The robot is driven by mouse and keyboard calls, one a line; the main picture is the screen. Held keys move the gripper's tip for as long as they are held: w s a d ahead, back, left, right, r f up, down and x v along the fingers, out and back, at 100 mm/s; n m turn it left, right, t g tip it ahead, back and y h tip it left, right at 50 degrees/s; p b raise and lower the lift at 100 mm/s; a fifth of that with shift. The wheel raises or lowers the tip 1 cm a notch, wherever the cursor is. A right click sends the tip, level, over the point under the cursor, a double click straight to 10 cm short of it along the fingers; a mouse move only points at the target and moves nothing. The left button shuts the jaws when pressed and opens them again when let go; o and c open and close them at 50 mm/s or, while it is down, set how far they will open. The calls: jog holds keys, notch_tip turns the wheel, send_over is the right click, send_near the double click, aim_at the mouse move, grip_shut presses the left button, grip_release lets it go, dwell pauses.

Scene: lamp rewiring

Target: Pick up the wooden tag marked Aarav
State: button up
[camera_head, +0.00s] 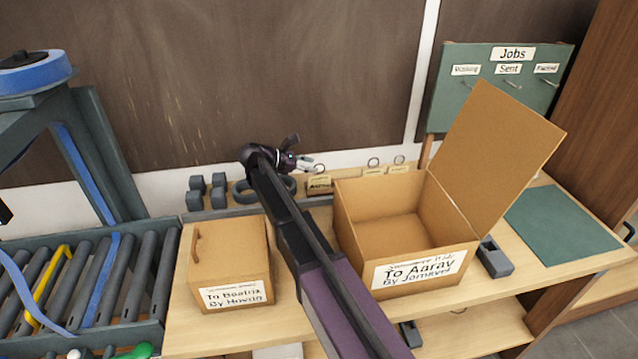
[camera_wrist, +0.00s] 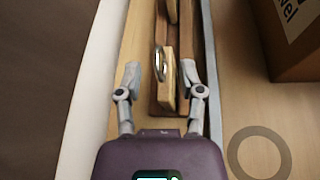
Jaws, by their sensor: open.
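A small wooden tag (camera_head: 319,184) stands at the back of the bench, left of the open box; its small label seems to read Aarav, but is too blurred to be sure. In the wrist view the nearest wooden tag (camera_wrist: 168,82), with a metal ring at its top, stands in a narrow wooden rack. My gripper (camera_head: 312,165) is open and empty just above it. In the wrist view my gripper (camera_wrist: 160,80) has one finger on each side of this tag, and I cannot tell whether the right finger touches the rack wall.
Two more ringed tags (camera_head: 374,170) (camera_head: 397,168) stand farther right, behind the open box (camera_head: 350,240) labelled To Aarav. A closed box (camera_head: 230,262) labelled To Beatrix is left of my arm. Dark rolls (camera_head: 207,190) and a grey ring (camera_wrist: 258,152) lie near the tags.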

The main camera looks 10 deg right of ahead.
jog(key=shift+b+x, duration=0.7)
jog(key=shift+x, duration=1.7)
jog(key=shift+r, duration=0.15)
grip_shut()
